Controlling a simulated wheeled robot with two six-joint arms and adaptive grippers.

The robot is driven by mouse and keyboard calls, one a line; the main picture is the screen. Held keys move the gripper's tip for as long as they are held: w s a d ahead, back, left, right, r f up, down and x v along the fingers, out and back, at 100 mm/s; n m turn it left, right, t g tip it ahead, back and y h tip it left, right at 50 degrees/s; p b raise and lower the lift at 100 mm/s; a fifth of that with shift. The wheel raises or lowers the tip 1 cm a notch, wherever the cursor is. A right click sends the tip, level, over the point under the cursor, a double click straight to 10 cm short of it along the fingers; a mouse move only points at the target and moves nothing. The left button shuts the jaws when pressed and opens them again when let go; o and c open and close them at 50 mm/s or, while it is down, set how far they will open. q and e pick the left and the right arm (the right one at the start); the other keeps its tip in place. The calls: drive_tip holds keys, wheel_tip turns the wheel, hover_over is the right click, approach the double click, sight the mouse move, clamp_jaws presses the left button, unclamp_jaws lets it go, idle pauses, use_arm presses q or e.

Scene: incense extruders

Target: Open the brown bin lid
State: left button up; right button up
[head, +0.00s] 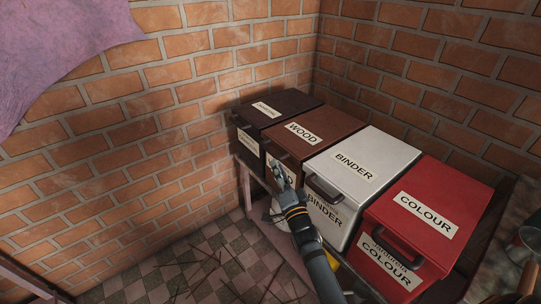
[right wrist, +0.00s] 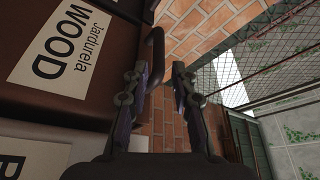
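The brown bin (head: 318,118) is labelled WOOD and stands between the dark bin and the white bin in the head view. Its lid looks closed. Its dark handle (right wrist: 155,48) sticks out from the front in the right wrist view. My right gripper (head: 276,170) is at the front of the brown bin, by the handle, and hides part of the front label. In the right wrist view its fingers (right wrist: 157,84) are apart, with the handle's near end at the left finger. I cannot tell whether they touch. My left gripper is not in view.
The dark bin (head: 275,105), white BINDER bin (head: 372,146) and red COLOUR bin (head: 448,190) stand close beside it in a row. Brick walls (head: 150,130) rise behind and to the left. Thin sticks lie on the checkered floor (head: 215,262).

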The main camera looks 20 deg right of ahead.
sight(270, 150)
drive_tip(key=b+x, duration=0.1)
drive_tip(key=x, duration=0.6)
drive_tip(key=shift+f, duration=0.2)
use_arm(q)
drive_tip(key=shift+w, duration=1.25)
use_arm(e)
drive_tip(key=shift+w+r, duration=0.2)
drive_tip(key=shift+w, duration=0.35)
drive_tip(key=shift+c, duration=0.2)
drive_tip(key=c, duration=0.5)
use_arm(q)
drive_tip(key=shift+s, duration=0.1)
use_arm(e)
clamp_jaws()
